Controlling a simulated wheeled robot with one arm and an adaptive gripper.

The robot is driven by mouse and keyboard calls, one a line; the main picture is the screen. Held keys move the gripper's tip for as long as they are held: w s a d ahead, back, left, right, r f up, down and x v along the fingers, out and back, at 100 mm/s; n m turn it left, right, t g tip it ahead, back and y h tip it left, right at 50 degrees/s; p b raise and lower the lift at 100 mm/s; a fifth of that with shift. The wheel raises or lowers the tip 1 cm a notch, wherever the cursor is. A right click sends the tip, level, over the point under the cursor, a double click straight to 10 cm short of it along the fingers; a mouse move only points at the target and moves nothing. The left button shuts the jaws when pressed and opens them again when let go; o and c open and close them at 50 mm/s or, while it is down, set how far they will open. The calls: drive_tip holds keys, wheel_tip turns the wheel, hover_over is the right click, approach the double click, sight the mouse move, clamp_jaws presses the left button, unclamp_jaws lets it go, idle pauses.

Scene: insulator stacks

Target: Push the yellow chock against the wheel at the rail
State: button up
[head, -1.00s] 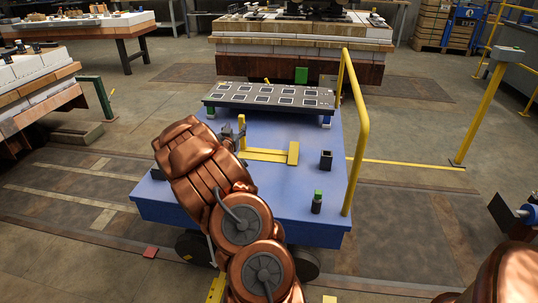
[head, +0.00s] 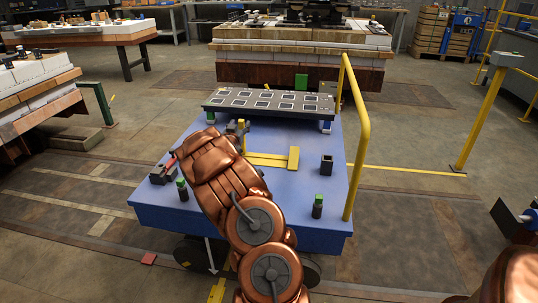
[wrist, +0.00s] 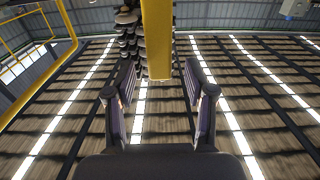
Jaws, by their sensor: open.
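My gripper (wrist: 160,74) is open in the wrist view, tilted up toward the roof. A yellow upright bar (wrist: 157,40) shows between and beyond its fingers; I cannot tell if they touch it. In the head view my gripper (head: 238,127) is small and partly hidden by my copper arm, beside the yellow L-shaped piece (head: 292,160) on the blue cart (head: 300,215). A dark cart wheel (head: 188,250) stands at the front left. A yellow piece (head: 217,290) lies on the floor near it, partly hidden by my arm; I cannot tell whether it is the chock.
The cart carries a dark slotted plate (head: 270,102), a black open box (head: 326,165) and green-topped posts (head: 318,206). A yellow handrail (head: 357,140) rises at its right side. A red block (head: 148,258) lies on the floor.

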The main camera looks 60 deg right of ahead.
drive_tip(key=shift+w+d, duration=0.25)
drive_tip(key=shift+d, duration=0.45)
clamp_jaws()
idle(0.4)
